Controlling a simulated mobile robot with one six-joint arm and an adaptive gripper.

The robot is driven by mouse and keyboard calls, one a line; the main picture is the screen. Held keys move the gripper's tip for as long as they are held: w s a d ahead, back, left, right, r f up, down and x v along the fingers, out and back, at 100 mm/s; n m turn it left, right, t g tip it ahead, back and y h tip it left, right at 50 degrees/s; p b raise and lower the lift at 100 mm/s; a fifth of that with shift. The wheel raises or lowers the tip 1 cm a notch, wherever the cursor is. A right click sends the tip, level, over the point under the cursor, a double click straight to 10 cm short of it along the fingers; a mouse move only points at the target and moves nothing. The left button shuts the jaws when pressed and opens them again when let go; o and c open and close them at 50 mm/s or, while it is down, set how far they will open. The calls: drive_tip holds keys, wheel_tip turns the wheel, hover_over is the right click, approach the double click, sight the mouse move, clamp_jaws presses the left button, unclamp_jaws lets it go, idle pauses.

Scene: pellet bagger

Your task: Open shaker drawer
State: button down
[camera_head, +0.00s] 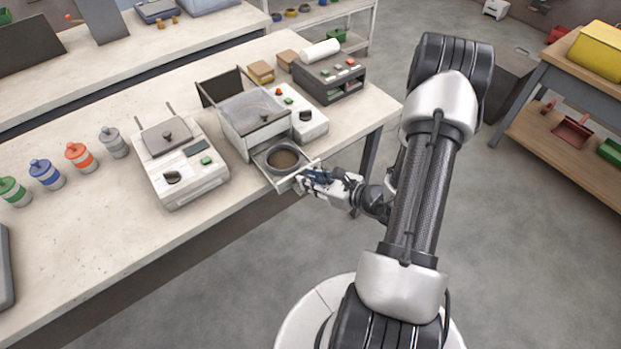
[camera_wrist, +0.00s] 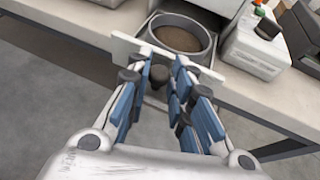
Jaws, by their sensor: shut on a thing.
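The shaker (camera_head: 254,112) is a light box with a clear front on the bench. Its drawer (camera_head: 270,184) is pulled out at the front, over the bench edge. A round grey pan with brown grainy material (camera_head: 284,158) sits in the drawer; it also shows in the wrist view (camera_wrist: 181,37). My gripper (camera_head: 312,179) is at the drawer's front. In the wrist view its blue-padded fingers (camera_wrist: 158,80) are on either side of the dark round drawer knob (camera_wrist: 158,75), shut on it. The fingers partly hide the drawer's front panel.
A white control box with buttons (camera_head: 305,117) stands right of the shaker. A scale-like machine (camera_head: 179,160) stands to its left, with several coloured bottles (camera_head: 80,156) further left. The floor (camera_head: 270,270) in front of the bench is clear.

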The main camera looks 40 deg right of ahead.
drive_tip(key=c, duration=1.4)
unclamp_jaws()
drive_tip(key=shift+s, duration=0.1)
drive_tip(key=v, duration=1.1)
drive_tip(key=shift+s+d+r, duration=0.1)
drive_tip(key=shift+s+r, duration=0.05)
drive_tip(key=shift+s, duration=0.2)
